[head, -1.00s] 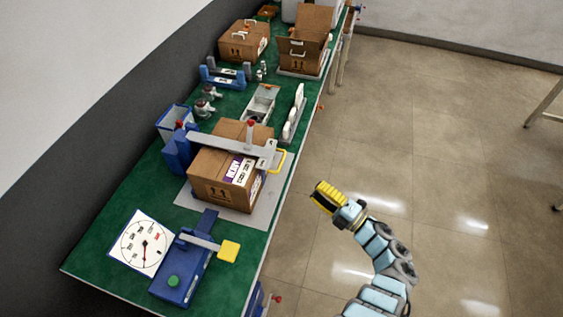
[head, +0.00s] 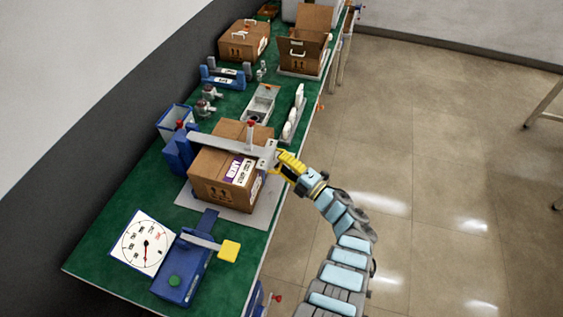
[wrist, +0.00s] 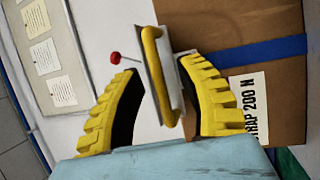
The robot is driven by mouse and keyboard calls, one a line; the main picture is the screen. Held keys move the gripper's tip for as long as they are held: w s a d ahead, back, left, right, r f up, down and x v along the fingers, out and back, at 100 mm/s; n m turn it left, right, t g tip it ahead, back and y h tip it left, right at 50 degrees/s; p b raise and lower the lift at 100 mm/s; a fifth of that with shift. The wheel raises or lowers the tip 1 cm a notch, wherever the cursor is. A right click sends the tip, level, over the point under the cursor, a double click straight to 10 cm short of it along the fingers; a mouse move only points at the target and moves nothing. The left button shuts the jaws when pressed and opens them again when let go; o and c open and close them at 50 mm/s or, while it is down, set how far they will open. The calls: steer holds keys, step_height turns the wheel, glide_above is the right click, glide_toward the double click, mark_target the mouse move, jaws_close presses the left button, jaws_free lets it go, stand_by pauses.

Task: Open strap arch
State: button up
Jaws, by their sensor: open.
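The strap arch (head: 228,144) is a grey bar with a blue hinge post (head: 179,150) at its left end. It lies across the top of a closed cardboard box (head: 222,182). Its right end has a grey end plate and a yellow handle, which shows in the wrist view (wrist: 160,75). My gripper (head: 283,163) is at this handle, and its yellow ribbed fingers are open. In the wrist view my gripper (wrist: 165,105) has one finger on each side of the handle, with visible gaps. A red-tipped knob (head: 251,127) stands on the bar.
A blue device with a yellow pad (head: 229,251) and a dial board (head: 144,242) are at the near end of the green bench (head: 107,215). Cardboard boxes (head: 243,40) and small fittings stand farther back.

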steer(key=shift+w+a, duration=0.1)
steer(key=shift+c, duration=0.5)
jaws_close()
steer(key=shift+r, duration=0.1)
steer(key=shift+r, duration=0.1)
